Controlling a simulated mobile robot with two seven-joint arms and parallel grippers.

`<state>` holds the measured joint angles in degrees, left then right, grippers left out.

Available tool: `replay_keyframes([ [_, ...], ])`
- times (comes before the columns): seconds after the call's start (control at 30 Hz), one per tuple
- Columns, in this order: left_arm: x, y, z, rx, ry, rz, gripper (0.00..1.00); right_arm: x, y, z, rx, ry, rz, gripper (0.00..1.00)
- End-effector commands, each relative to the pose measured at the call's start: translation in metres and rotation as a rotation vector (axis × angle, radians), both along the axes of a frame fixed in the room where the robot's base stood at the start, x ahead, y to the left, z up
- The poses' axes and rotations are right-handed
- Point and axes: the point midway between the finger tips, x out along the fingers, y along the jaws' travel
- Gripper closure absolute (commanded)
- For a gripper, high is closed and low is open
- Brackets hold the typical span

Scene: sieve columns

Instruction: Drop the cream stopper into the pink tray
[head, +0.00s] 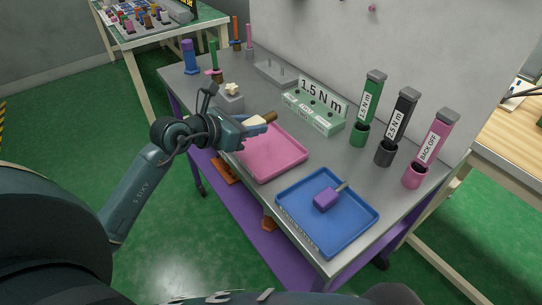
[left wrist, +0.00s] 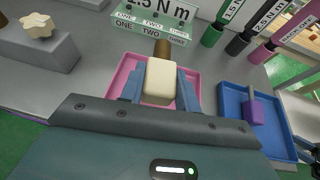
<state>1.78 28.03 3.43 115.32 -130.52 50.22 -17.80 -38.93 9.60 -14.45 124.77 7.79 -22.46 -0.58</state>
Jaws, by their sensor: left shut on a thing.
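The cream stopper (head: 259,120) has a pale block-like body and a brown end. My left gripper (head: 245,126) is shut on the pale body, with a finger on each side, as the left wrist view shows for the stopper (left wrist: 159,80). The brown end points away from the gripper. The stopper is held above the pink tray (head: 284,164), over its far left part in the head view. The pink tray also shows behind the fingers in the left wrist view (left wrist: 119,75). The tray looks empty where it shows.
A blue tray (head: 350,232) with a purple block-shaped tool (head: 325,199) lies to the right. Behind are a green torque block (head: 313,112) and upright green, black and pink tubes (head: 431,145). A grey block (head: 230,103) with a cream knob stands behind the arm.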

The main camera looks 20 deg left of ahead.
Motion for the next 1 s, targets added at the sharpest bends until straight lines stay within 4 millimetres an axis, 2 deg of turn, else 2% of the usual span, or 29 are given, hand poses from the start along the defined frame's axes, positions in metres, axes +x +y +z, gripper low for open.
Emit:
replay_keyframes([
  [0.03, 0.0, 0.0001, -0.0081, 0.0, -0.001, 0.0, 0.97, 0.0002, 0.0007, -0.0053, 0.013, -0.002, -0.005, 0.64],
  [0.1, 0.0, 0.0002, -0.0104, 0.0, -0.001, 0.0, 0.97, 0.0002, 0.0014, -0.0037, 0.021, -0.006, -0.007, 0.64],
  [0.37, 0.0, 0.0002, -0.0094, 0.001, 0.0, 0.0, 0.97, -0.0014, 0.0014, -0.0011, 0.025, -0.006, -0.008, 0.64],
  [0.4, -0.0001, 0.0001, -0.0094, 0.001, 0.0, 0.0, 0.65, -0.0015, 0.0013, -0.0011, 0.025, -0.005, -0.008, 0.64],
  [0.7, 0.0, 0.0001, -0.0094, 0.001, 0.0, 0.0, 0.42, -0.0019, 0.0011, -0.0024, 0.023, -0.003, -0.008, 0.64],
  [1.0, -0.0042, 0.0023, -0.0085, 0.002, 0.001, 0.0, 0.42, -0.0022, 0.0009, -0.0033, 0.021, -0.002, -0.006, 0.64],
])
